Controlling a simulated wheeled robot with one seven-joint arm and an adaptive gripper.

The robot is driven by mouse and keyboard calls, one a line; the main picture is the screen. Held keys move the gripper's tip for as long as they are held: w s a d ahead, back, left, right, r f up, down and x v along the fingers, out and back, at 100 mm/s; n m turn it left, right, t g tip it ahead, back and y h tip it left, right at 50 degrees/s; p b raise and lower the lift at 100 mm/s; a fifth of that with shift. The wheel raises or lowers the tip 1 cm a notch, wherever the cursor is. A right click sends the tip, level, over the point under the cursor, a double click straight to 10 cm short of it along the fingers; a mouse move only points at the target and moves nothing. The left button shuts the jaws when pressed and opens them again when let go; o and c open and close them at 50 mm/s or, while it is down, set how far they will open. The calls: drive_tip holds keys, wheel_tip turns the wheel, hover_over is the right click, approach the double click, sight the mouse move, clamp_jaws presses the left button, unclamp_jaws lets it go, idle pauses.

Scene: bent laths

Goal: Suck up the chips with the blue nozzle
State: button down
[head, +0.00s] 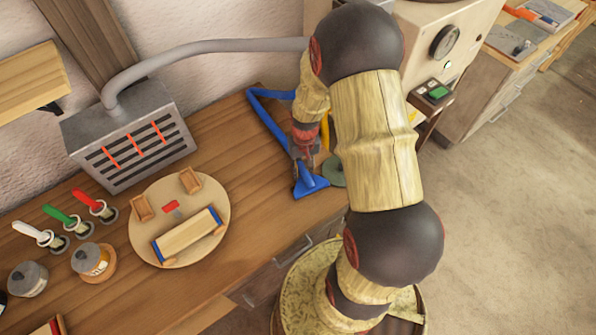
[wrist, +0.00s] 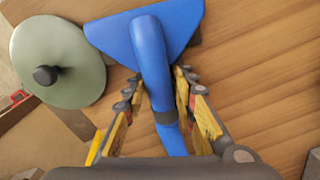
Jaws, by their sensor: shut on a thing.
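The blue nozzle (head: 309,186) has a flat triangular head and a narrow neck. It is over the wooden bench near its front edge, and its head points toward that edge. The nozzle also fills the middle of the wrist view (wrist: 148,50). My gripper (head: 304,152) is shut on the nozzle's neck, with one finger on each side in the wrist view (wrist: 157,84). A blue hose-like length (head: 267,118) lies behind, partly hidden by my arm. I cannot make out any chips in either view. I cannot tell whether the nozzle touches the bench.
A grey-green disc with a dark knob (wrist: 60,65) is close beside the nozzle. A round board with wooden pieces (head: 205,243), brushes in jars (head: 75,215) and a grey slotted box with a pipe (head: 130,140) stand left. Bare bench (head: 260,190) lies between board and nozzle.

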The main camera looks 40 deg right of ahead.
sight(285, 154)
drive_tip(key=shift+d, duration=0.25)
drive_tip(key=shift+w+f, duration=0.15)
drive_tip(key=shift+w, duration=1.6)
drive_tip(key=shift+w+b, duration=0.45)
drive_tip(key=shift+w, duration=3.15)
drive_tip(key=shift+r+p, duration=1.9)
drive_tip(key=shift+r, duration=1.15)
wheel_tip(285, 154, up, 3)
drive_tip(key=shift+r+p, duration=0.1)
drive_tip(key=shift+p, duration=0.85)
